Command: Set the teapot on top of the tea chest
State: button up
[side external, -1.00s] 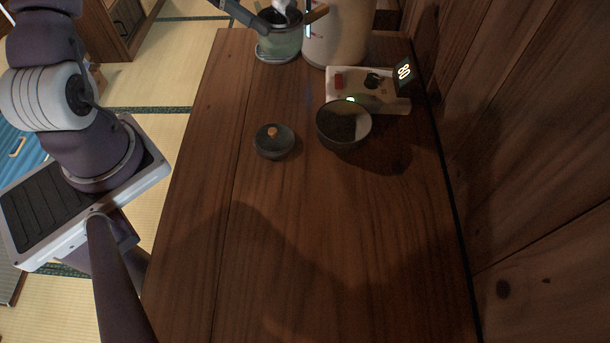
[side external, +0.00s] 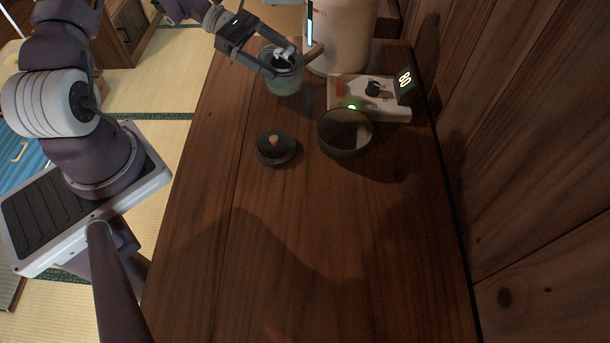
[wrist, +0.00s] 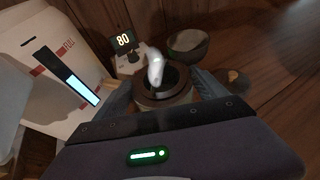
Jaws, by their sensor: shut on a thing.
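The pale green teapot (side external: 284,84) is at the far end of the wooden top, with a brown bar handle (side external: 313,50) out to its right. My gripper (side external: 283,63) is shut on it. I cannot tell whether its base touches the wood. In the wrist view, the teapot's dark round opening (wrist: 151,99) is uncovered between my fingers, with a whitish shape above it. A dark lid (side external: 276,149) with an orange knob lies on the wood nearer the camera. I cannot tell which piece of furniture is the tea chest; a brown cabinet (side external: 128,32) stands at upper left.
A tall white container (side external: 343,35) with a lit level strip stands close behind the teapot. A control box (side external: 345,90) showing 80 and a dark bowl (side external: 345,147) sit to the right, by a wooden wall. The near wooden top (side external: 320,250) is clear.

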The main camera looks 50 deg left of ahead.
notch_tip(320, 180, down, 5)
jog(key=shift+f, duration=0.1)
dwell(0.3)
jog(key=o, duration=2)
jog(key=shift+f, duration=0.1)
jog(key=shift+a+r, duration=0.2)
jog(key=shift+a, duration=0.05)
jog(key=v, duration=1.1)
jog(key=s+d+r+m+g+y, duration=0.25)
jog(key=d+r+m, duration=0.25)
jog(key=d+r, duration=0.25)
jog(key=s+d+r+m+g+y, duration=0.25)
jog(key=d+r+m, duration=0.3)
jog(key=r, duration=0.35)
jog(key=s+d+r+m+t+y, duration=0.2)
jog(key=s+d+m, duration=0.1)
jog(key=s+m, duration=0.1)
jog(key=s+d+r+m+t+y, duration=0.1)
jog(key=s+d+r+m+y, duration=0.1)
jog(key=s, duration=0.5)
jog(key=s+d+r+m+t+y, duration=0.2)
jog(key=s+d+m+y, duration=0.1)
jog(key=s+m, duration=0.3)
jog(key=shift+s+d+r+t, duration=0.15)
jog(key=shift+d+r+t, duration=0.15)
jog(key=shift+d+r, duration=0.1)
